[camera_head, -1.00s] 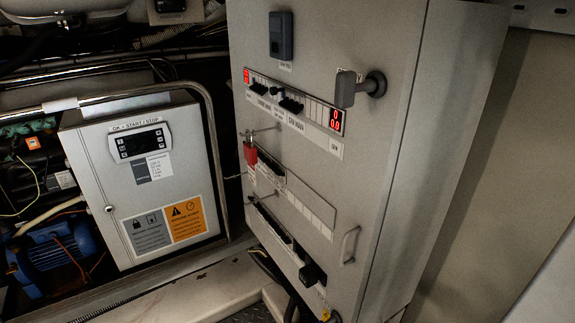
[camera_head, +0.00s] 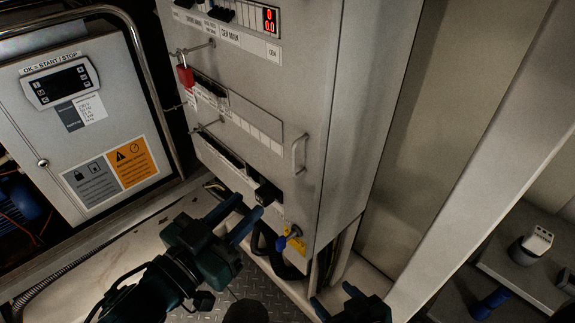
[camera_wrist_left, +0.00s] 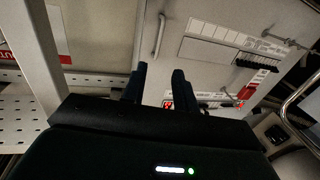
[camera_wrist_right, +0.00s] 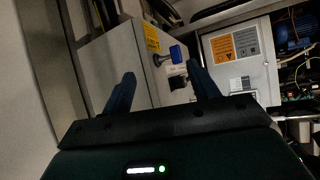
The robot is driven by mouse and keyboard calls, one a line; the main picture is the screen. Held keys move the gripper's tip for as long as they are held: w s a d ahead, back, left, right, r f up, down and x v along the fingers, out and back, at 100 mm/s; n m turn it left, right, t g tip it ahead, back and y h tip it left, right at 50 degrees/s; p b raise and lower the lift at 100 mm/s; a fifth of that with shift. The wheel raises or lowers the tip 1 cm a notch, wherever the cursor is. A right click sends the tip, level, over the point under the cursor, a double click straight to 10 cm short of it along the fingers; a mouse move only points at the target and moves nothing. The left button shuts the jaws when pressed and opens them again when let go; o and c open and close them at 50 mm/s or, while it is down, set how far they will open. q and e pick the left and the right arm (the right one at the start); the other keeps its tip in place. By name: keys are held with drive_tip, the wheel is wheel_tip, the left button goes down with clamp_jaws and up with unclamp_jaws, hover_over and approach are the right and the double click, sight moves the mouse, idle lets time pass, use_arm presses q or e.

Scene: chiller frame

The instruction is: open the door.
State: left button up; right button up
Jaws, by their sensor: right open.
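A tall grey cabinet (camera_head: 340,60) stands in the middle of the head view, its front panel closed. A small metal bar handle (camera_head: 299,154) sits on the panel's right side; it also shows in the left wrist view (camera_wrist_left: 160,36).
A grey controller box (camera_head: 85,130) with a display stands left behind a bent metal rail (camera_head: 150,70). A red padlock (camera_head: 185,74) hangs on the cabinet. Hoses (camera_head: 268,250) run beneath it. A shelf with small items (camera_head: 522,250) is at right.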

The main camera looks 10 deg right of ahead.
use_arm(q)
drive_tip(key=p+x, duration=0.1)
drive_tip(key=x, duration=1.2)
drive_tip(key=shift+d+p, duration=0.15)
drive_tip(key=shift+p, duration=0.25)
drive_tip(key=shift+s+r, duration=0.1)
clamp_jaws()
